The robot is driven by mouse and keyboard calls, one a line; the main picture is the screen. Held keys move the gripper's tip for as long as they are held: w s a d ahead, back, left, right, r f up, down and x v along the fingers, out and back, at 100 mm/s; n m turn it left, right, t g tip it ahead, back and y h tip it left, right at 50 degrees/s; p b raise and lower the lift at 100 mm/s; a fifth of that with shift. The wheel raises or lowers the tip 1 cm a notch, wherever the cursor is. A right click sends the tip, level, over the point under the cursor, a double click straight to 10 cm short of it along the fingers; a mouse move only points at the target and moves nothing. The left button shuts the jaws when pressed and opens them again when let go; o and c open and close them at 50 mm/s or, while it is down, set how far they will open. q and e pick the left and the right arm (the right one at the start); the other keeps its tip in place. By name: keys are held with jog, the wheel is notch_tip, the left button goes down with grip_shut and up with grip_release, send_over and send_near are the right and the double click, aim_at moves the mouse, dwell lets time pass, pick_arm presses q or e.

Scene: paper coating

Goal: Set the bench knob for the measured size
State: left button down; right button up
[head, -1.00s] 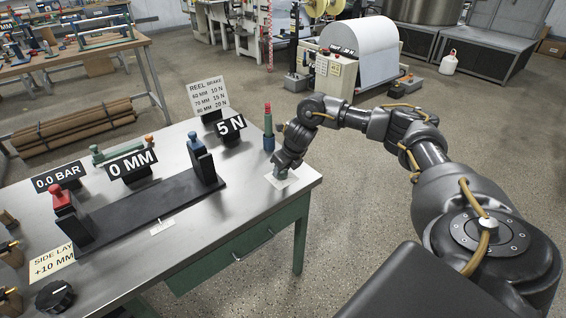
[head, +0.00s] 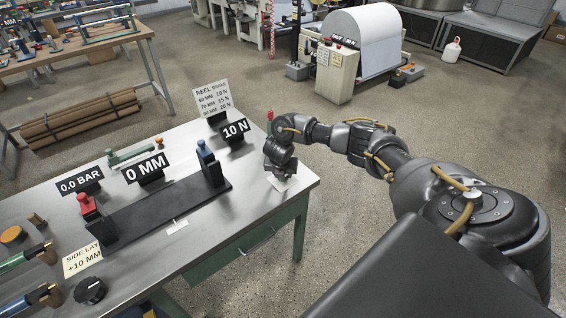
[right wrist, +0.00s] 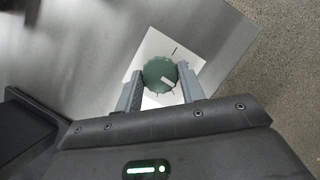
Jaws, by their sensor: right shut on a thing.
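The bench knob (right wrist: 160,74) is round and dark green with a white pointer mark, seen in the right wrist view on a white plate (right wrist: 172,46) with dark tick lines. My right gripper (right wrist: 161,80) is shut on it from both sides. In the head view my right gripper (head: 279,168) hides the knob at the bench's right corner. The display (head: 235,130) reads 10 N. The reel brake card (head: 213,98) lists 60 MM 10 N, 70 MM 15 N and 80 MM 20 N. Another display (head: 147,168) reads 0 MM. My left gripper is not in view.
A black gauge bed (head: 160,213) with a blue block (head: 209,165) and a red-topped block (head: 87,205) lies on the steel bench (head: 150,265). A 0.0 BAR display (head: 81,181), a side lay card (head: 82,260) and a black knob (head: 90,290) stand at left.

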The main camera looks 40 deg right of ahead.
jog(key=m+p, duration=0.2)
jog(key=m+g, duration=0.1)
jog(key=shift+w+r+m+h+p, duration=0.15)
jog(key=shift+r+m+h+p, duration=0.15)
jog(key=shift+m+h+p, duration=0.1)
jog(key=shift+f+m+g+p, duration=0.1)
jog(key=shift+m+g+p, duration=0.3)
jog(key=shift+m, duration=0.6)
jog(key=shift+w+f+m+g, duration=0.1)
jog(key=shift+m+g, duration=0.2)
jog(key=shift+m, duration=0.5)
jog(key=m+g, duration=0.1)
jog(key=m, duration=0.1)
jog(key=shift+f+m+b, duration=0.15)
jog(key=shift+m+b, duration=0.15)
jog(key=shift+b, duration=0.1)
pick_arm(q)
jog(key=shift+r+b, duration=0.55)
jog(key=shift+b, duration=0.75)
pick_arm(e)
jog(key=shift+w+m+g, duration=0.1)
jog(key=shift+m+g, duration=0.6)
jog(key=shift+m, duration=1)
jog(key=o, duration=1)
